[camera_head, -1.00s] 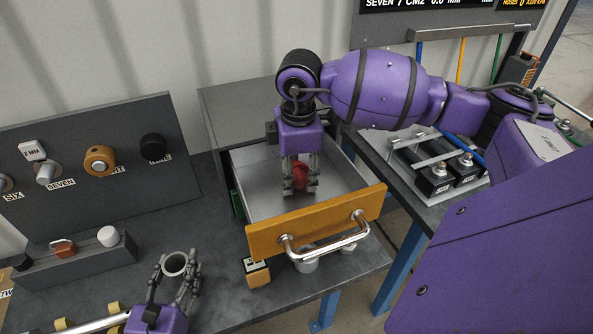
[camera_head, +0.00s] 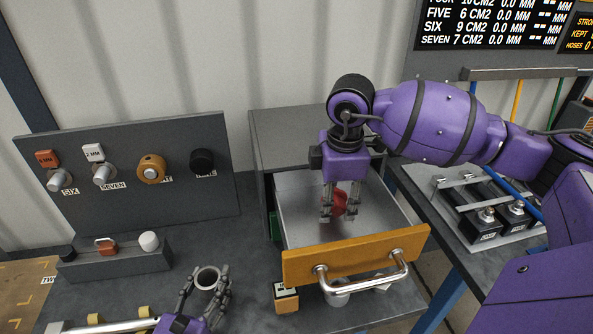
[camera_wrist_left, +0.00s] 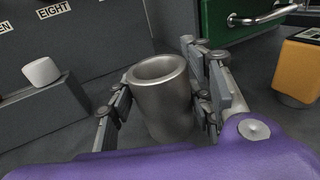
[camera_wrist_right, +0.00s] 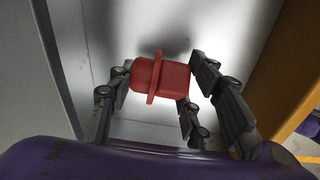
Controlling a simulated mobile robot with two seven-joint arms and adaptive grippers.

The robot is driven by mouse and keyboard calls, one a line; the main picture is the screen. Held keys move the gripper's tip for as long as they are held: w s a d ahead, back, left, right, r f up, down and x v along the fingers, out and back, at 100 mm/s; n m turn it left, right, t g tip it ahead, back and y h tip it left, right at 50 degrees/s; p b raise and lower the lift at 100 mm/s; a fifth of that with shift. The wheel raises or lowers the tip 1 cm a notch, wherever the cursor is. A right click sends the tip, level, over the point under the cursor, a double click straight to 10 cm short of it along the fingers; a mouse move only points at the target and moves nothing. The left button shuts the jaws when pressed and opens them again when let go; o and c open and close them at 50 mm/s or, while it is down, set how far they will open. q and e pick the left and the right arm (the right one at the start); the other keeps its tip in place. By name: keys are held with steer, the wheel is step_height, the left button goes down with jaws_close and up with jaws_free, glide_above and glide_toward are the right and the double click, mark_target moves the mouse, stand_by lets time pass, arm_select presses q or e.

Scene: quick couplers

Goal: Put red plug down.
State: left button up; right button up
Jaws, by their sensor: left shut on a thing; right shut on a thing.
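The red plug (camera_head: 340,202) is between the fingers of my right gripper (camera_head: 339,212), which is shut on it inside the open drawer (camera_head: 300,213). In the right wrist view the red plug (camera_wrist_right: 160,76) has a flange around its middle and sits over the pale drawer floor; I cannot tell whether it touches the floor. My left gripper (camera_head: 205,297) is shut on a grey metal cylinder (camera_head: 208,279) with an open top, near the front of the bench. The left wrist view shows the cylinder (camera_wrist_left: 162,100) upright between the fingers.
The drawer has an orange front (camera_head: 350,256) with a metal handle. A dark panel (camera_head: 130,185) with labelled couplers stands at the left. A small orange block (camera_head: 286,299) sits between the left gripper and the drawer. A rack of black blocks (camera_head: 500,222) is at the right.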

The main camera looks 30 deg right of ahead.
mark_target(321, 234)
arm_select(q)
steer(key=shift+s+f, duration=0.1)
steer(key=shift+f, duration=0.1)
arm_select(e)
steer(key=s+a+r+n, duration=0.3)
steer(key=a+r+n, duration=0.15)
steer(key=r, duration=0.35)
arm_select(q)
steer(key=shift+f, duration=0.1)
arm_select(e)
steer(key=f, duration=0.9)
steer(key=shift+s+a+f, duration=0.2)
steer(key=shift+s+f, duration=0.1)
steer(key=shift+s, duration=0.05)
steer(key=shift+f, duration=0.1)
steer(key=o, duration=1.2)
arm_select(q)
steer(key=shift+f, duration=0.1)
